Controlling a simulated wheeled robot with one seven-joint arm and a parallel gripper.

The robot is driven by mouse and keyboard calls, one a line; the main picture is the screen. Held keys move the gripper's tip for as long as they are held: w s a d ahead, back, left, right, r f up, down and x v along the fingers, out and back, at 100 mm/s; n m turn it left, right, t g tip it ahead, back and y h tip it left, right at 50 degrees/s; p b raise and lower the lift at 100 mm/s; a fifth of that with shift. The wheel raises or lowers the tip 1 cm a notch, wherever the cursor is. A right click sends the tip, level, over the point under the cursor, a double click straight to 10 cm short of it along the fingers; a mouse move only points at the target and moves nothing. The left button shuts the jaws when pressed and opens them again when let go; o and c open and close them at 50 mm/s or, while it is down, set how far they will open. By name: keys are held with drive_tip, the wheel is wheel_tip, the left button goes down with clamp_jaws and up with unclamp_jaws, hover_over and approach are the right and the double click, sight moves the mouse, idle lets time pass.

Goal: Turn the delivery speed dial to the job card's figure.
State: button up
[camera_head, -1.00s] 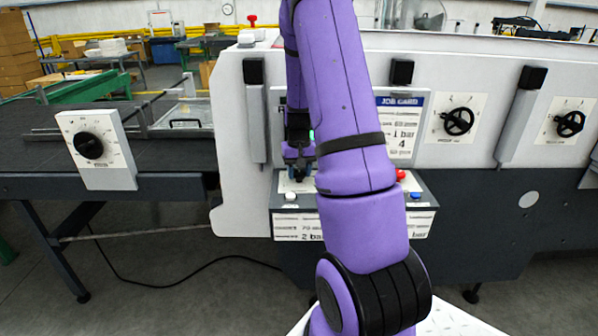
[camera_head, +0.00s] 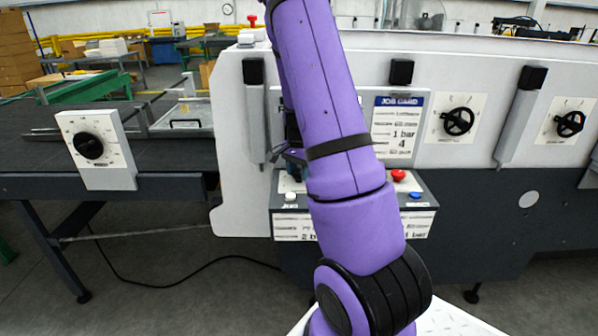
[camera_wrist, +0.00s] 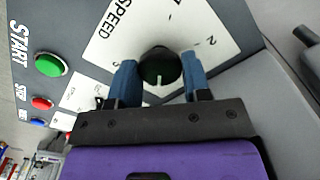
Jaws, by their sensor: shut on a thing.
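In the wrist view, the dark round speed dial (camera_wrist: 160,66) sits on a white plate marked SPEED, with figures 1 and 2 partly visible. A pale pointer mark shows on the dial's side nearest my gripper. My gripper (camera_wrist: 161,80) has its two blue fingers on either side of the dial, shut on it. In the head view, my arm hides the dial and most of the gripper. The job card (camera_head: 400,103) on the machine front shows "1 bar" and "4"; its smaller lines are hard to read.
A green START button (camera_wrist: 50,65), a red button (camera_wrist: 42,103) and a blue button lie beside the dial. Another black dial (camera_head: 88,145) is on the left table. Black handwheels (camera_head: 458,121) and (camera_head: 570,123) are at the right. A red button (camera_head: 398,175) stands right of my arm.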

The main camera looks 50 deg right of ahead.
sight(299, 173)
drive_tip(key=shift+m, duration=0.7)
drive_tip(key=o, duration=0.9)
wheel_tip(299, 173, up, 11)
drive_tip(key=shift+f, duration=0.1)
idle(0.5)
